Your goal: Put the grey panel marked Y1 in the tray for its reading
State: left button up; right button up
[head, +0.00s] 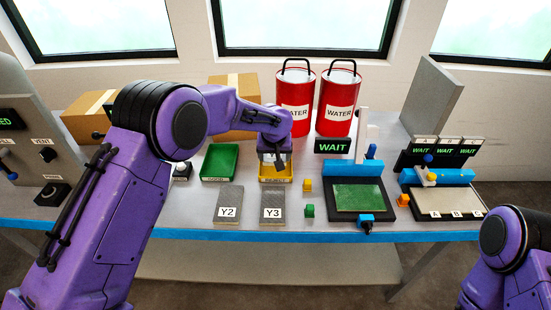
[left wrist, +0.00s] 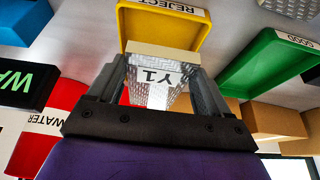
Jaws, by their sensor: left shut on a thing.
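My left gripper (head: 273,158) is shut on the grey panel marked Y1 (left wrist: 158,75), whose label shows upside down between the fingers in the left wrist view. The gripper is right at the yellow REJECT tray (head: 277,179), and the panel's far end overlaps the tray (left wrist: 190,32) in the left wrist view. I cannot tell whether the panel touches the tray floor. The green GOOD tray (head: 219,163) stands to its left and looks empty; it also shows in the left wrist view (left wrist: 265,60). My right gripper is out of view; only part of that arm shows.
Grey panels Y2 (head: 229,203) and Y3 (head: 273,206) lie in front of the trays. A WAIT display (head: 332,147) stands behind a station with a green plate (head: 357,196). Red WATER cans (head: 338,100) and cardboard boxes (head: 234,88) stand behind. Small yellow (head: 308,185) and green (head: 310,210) blocks sit nearby.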

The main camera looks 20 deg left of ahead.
pick_arm(q)
jog(key=x, duration=0.3)
jog(key=shift+s+d+f+p, duration=0.2)
jog(key=shift+s+f+p, duration=0.05)
jog(key=shift+f+p, duration=0.1)
jog(key=shift+f, duration=0.15)
jog(key=shift+f, duration=0.2)
jog(key=shift+f+b, duration=0.3)
jog(key=shift+f, duration=0.15)
jog(key=o, duration=1.1)
jog(key=shift+r, duration=0.2)
jog(key=b+v, duration=0.1)
jog(key=v, duration=1.2)
jog(key=shift+w, duration=0.15)
